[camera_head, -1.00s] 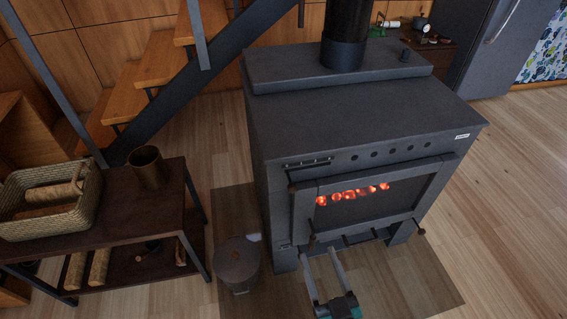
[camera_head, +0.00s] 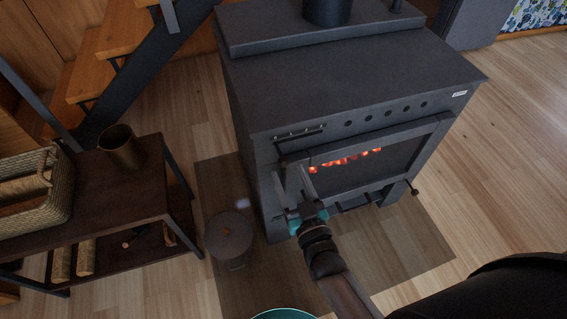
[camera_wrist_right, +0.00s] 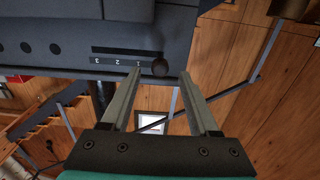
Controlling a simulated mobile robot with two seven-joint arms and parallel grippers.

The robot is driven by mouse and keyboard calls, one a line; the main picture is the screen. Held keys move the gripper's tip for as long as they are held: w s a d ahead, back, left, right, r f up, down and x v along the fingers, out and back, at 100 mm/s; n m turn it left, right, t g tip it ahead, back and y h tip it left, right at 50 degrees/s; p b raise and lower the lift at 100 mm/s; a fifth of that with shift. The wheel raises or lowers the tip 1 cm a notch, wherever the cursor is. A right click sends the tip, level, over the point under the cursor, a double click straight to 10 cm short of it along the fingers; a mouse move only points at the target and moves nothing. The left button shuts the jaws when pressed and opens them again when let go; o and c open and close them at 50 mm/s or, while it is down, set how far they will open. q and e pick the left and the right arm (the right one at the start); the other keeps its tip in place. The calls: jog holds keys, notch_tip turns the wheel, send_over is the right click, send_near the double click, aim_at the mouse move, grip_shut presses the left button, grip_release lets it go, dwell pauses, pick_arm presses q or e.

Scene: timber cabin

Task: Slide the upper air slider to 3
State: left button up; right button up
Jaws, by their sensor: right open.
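The upper air slider (camera_head: 300,131) is a dark slot with a numbered plate on the upper left of the black stove's front (camera_head: 262,165). In the right wrist view, turned upside down, its plate (camera_wrist_right: 117,61) reads 3, 2, 1, and its round dark knob (camera_wrist_right: 160,68) stands at the 1 end. My right gripper (camera_head: 290,170) is open and empty in front of the stove, below the slider. In the wrist view its fingertips (camera_wrist_right: 161,76) lie either side of the knob in the picture; contact cannot be told. My left gripper is not in view.
The stove door's window (camera_head: 375,172) glows with embers. A lidded bucket (camera_head: 230,238) stands on the floor left of the stove. A dark shelf table (camera_head: 120,190) with a basket (camera_head: 62,190) and a brass pot (camera_head: 120,147) is at left. Floor is clear at right.

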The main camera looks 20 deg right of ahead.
aim_at(285, 166)
jog(key=w, duration=0.4)
jog(key=shift+b, duration=0.4)
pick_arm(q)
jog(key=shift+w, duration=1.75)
pick_arm(e)
jog(key=shift+w, duration=0.45)
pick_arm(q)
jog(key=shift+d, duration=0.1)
pick_arm(e)
grip_shut()
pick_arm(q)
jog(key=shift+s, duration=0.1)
